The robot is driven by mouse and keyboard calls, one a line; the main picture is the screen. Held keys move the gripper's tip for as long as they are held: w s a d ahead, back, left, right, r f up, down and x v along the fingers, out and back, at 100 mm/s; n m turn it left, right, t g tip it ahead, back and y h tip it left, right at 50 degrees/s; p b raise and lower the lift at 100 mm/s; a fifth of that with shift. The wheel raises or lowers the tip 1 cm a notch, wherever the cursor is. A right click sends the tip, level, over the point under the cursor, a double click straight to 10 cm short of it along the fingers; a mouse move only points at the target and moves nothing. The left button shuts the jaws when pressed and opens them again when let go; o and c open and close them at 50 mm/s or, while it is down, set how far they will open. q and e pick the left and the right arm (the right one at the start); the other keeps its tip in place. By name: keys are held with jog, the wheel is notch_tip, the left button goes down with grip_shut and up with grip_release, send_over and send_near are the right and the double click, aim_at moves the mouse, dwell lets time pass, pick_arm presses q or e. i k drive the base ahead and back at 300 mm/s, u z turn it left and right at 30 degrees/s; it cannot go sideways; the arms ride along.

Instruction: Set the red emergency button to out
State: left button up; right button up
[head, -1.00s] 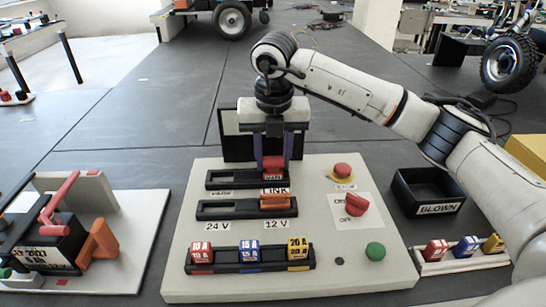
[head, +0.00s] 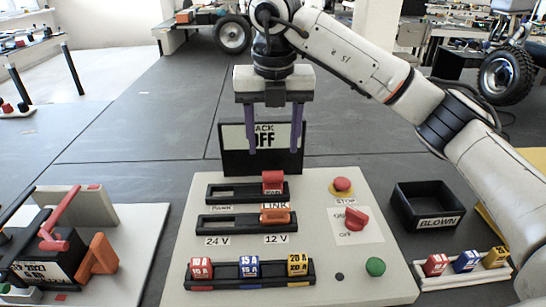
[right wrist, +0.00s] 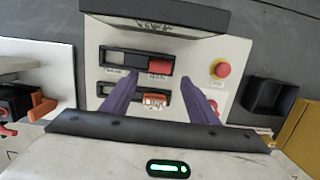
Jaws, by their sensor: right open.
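The red emergency button (head: 342,184) sits on a yellow base at the upper right of the white panel (head: 350,280), above a label reading STOP. It also shows in the right wrist view (right wrist: 222,69), right of the slider slots. I cannot tell from its height whether it is pressed in or out. My right gripper (head: 275,150) is open and empty, raised above the far edge of the panel, in front of the sign, left of and above the button. Its purple fingers (right wrist: 158,100) show in the right wrist view. My left gripper is not in view.
The panel holds a red slider (head: 273,181), an orange slider (head: 275,216), a red rotary knob (head: 355,218), a green button (head: 375,267) and several fuses. A sign (head: 232,165) stands behind. A black BLOWN bin (head: 430,204) and a fuse rack (head: 465,275) are at right.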

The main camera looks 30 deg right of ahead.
aim_at(341, 183)
jog(key=k, duration=1)
